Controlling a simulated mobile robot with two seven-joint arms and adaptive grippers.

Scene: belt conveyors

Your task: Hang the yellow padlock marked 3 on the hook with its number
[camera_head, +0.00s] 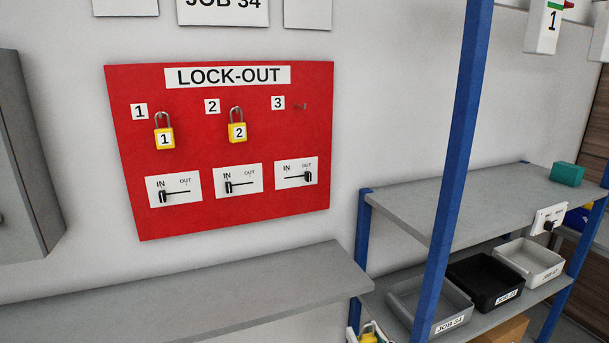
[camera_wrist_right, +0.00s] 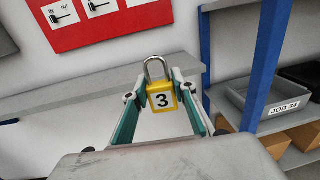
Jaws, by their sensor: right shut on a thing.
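The yellow padlock marked 3 (camera_wrist_right: 163,103) is upright between the fingertips of my right gripper (camera_wrist_right: 161,91), which is shut on it. Its shackle points up and its number faces the wrist camera. In the head view, only the top of this padlock (camera_head: 368,337) and part of my right gripper (camera_head: 366,332) show at the bottom edge, below and right of the red lock-out board (camera_head: 225,206). Hook 3 (camera_head: 300,106) at the board's upper right is empty. Padlock 1 (camera_head: 164,139) and padlock 2 (camera_head: 238,132) hang on their hooks. My left gripper is out of view.
A grey shelf (camera_head: 200,295) runs below the board. A blue post (camera_head: 456,150) stands right of the board, with a rack shelf (camera_head: 470,205) behind it. Grey and black trays (camera_head: 485,280) sit on the lower shelf. The board's sliders 1 and 2 are at IN, slider 3 at OUT.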

